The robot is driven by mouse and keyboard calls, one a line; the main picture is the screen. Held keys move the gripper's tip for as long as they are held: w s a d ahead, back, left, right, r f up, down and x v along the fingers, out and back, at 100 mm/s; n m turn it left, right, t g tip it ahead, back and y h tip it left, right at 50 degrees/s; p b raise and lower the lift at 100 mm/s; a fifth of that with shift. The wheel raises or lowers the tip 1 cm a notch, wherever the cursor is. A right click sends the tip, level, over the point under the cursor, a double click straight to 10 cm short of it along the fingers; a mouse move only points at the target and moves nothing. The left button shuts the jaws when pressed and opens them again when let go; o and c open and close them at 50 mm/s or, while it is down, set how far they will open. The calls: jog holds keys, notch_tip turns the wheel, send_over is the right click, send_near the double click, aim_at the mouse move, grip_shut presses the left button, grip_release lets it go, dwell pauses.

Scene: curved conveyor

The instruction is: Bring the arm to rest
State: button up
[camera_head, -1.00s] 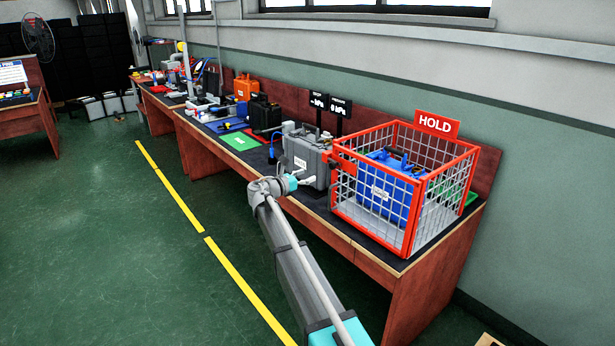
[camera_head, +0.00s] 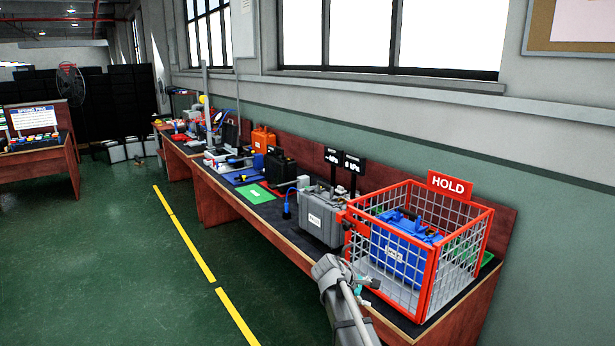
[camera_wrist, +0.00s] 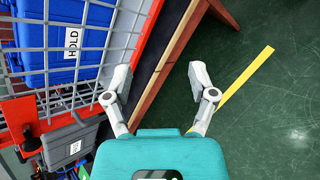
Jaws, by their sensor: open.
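My gripper (camera_wrist: 160,80) is open and empty in the wrist view, its two grey fingers spread apart with nothing between them. It points down past the bench edge, over the green floor. In the head view my arm rises from the bottom, and the teal gripper end (camera_head: 361,285) is small and partly hidden, in front of the red wire cage (camera_head: 431,275). A blue case (camera_head: 398,258) sits inside the cage, under a red HOLD sign (camera_head: 450,185). The cage's bars also show at left in the wrist view, close beside my left finger.
A long bench (camera_head: 284,252) runs along the wall. A grey case (camera_head: 319,219) stands left of the cage, with a green mat (camera_head: 252,193), a black case (camera_head: 279,167) and an orange case (camera_head: 263,139) farther back. The floor left of the bench, with its yellow line (camera_head: 185,238), is clear.

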jog(key=s+m+g+y+p, duration=0.1)
jog(key=s+m+y, duration=0.3)
jog(key=s, duration=0.7)
jog(key=s+a+m+g+y+p, duration=0.1)
jog(key=s+m+y+p, duration=0.3)
jog(key=s+m, duration=0.4)
jog(key=s+g+y, duration=0.1)
jog(key=s, duration=0.2)
jog(key=shift+s+f+g, duration=0.25)
jog(key=shift+s+g, duration=0.05)
dwell(1.7)
